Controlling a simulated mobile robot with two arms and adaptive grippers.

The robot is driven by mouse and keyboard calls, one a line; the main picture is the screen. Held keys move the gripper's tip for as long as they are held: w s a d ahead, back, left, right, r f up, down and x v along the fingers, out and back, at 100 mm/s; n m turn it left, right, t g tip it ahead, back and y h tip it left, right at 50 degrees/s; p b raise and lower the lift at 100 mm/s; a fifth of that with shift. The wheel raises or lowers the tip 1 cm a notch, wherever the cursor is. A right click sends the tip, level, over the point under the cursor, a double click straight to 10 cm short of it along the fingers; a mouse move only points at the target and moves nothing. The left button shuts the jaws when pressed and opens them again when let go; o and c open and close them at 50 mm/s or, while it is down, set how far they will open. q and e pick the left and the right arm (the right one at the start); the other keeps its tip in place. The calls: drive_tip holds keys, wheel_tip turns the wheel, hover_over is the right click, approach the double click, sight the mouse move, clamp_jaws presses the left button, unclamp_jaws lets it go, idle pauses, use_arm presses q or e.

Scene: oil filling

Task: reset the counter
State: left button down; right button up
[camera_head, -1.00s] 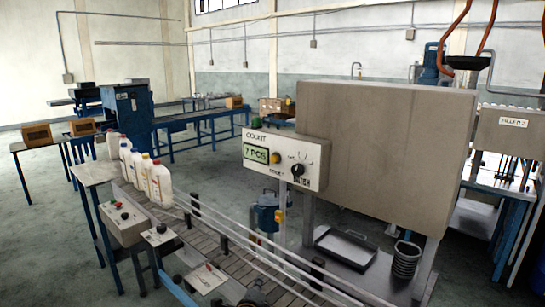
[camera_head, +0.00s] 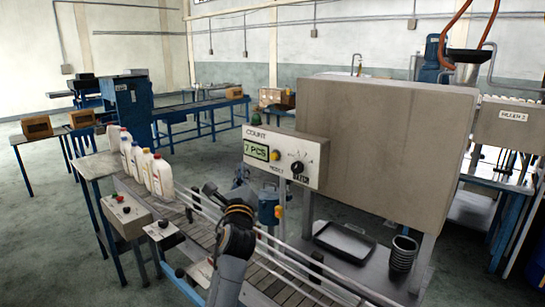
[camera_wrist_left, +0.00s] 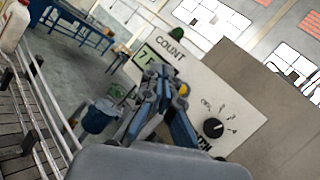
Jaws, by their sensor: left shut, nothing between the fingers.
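The counter (camera_head: 312,175) is a light panel box marked COUNT. Its display (camera_head: 256,151) reads 7 PCS. A yellow button (camera_head: 275,156) sits right of the display, and a black rotary knob (camera_head: 297,168) is further right. My left gripper (camera_head: 240,180) is below and left of the panel in the head view. In the left wrist view, the shut, empty gripper (camera_wrist_left: 160,72) is in front of the panel and partly covers the display (camera_wrist_left: 146,55). The yellow button (camera_wrist_left: 184,90) shows just right of the fingers; contact cannot be told. My right gripper is not in view.
A conveyor (camera_head: 200,212) with rails runs below the counter, carrying several white bottles (camera_head: 162,178). A large grey box (camera_head: 385,140) stands right of the panel. A black tray (camera_head: 345,241) and coiled black part (camera_head: 403,253) lie below. Control boxes (camera_head: 126,212) stand at left.

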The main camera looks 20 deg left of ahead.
sight(274, 156)
use_arm(q)
drive_tip(key=w+d+b, duration=0.3)
drive_tip(key=w+b, duration=0.5)
drive_tip(key=shift+w, duration=0.2)
idle(0.3)
drive_tip(key=shift+w+d+f, duration=0.1)
idle(1.3)
drive_tip(key=shift+w+d+b, duration=0.1)
drive_tip(key=shift+w+b, duration=0.2)
drive_tip(key=shift+b, duration=0.15)
